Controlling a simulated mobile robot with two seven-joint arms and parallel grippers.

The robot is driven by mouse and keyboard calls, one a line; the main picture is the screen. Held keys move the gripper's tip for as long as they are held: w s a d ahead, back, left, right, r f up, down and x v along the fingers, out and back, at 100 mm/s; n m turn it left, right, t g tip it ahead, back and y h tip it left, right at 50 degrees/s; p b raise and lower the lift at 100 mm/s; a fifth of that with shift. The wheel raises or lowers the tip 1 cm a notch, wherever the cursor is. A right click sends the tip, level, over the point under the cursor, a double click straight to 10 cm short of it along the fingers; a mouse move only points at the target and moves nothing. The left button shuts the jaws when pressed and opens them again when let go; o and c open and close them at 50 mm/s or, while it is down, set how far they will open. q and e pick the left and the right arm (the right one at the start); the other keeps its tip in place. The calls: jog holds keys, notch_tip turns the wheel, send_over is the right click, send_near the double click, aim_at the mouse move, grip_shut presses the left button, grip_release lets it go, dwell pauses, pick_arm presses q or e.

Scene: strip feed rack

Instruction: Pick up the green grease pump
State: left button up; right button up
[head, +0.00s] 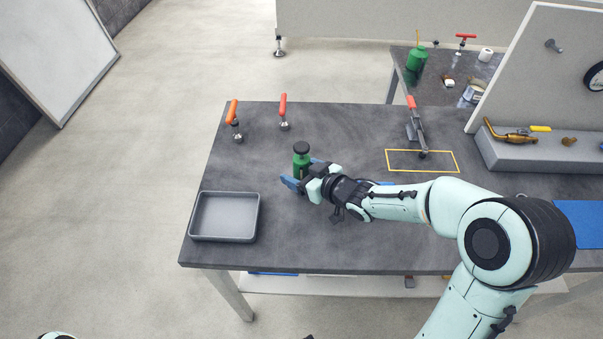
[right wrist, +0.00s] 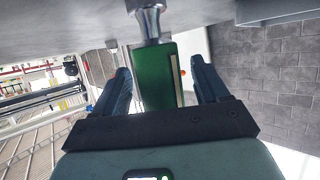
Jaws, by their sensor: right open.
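The green grease pump (head: 300,158) stands upright on the dark workbench, with a dark round cap on top. My right gripper (head: 303,174) is at the pump, its blue fingers open on either side of the green body. In the right wrist view the green body (right wrist: 158,75) lies between the two open fingers (right wrist: 162,82), with visible gaps at both sides. A silvery part shows at the upper end of the green body there. My left gripper is not in view.
A grey tray (head: 225,238) sits at the bench's left front. Two orange-handled clamps (head: 233,115) (head: 283,108) stand behind the pump. A red-handled clamp (head: 416,125) stands by a yellow outline (head: 390,161). Another green can (head: 417,59) is on the rear table.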

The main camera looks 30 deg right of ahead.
jog(key=shift+w+a+f, duration=0.2)
jog(key=shift+w, duration=0.5)
jog(key=c, duration=1.3)
jog(key=shift+r, duration=0.1)
jog(key=shift+c, duration=0.2)
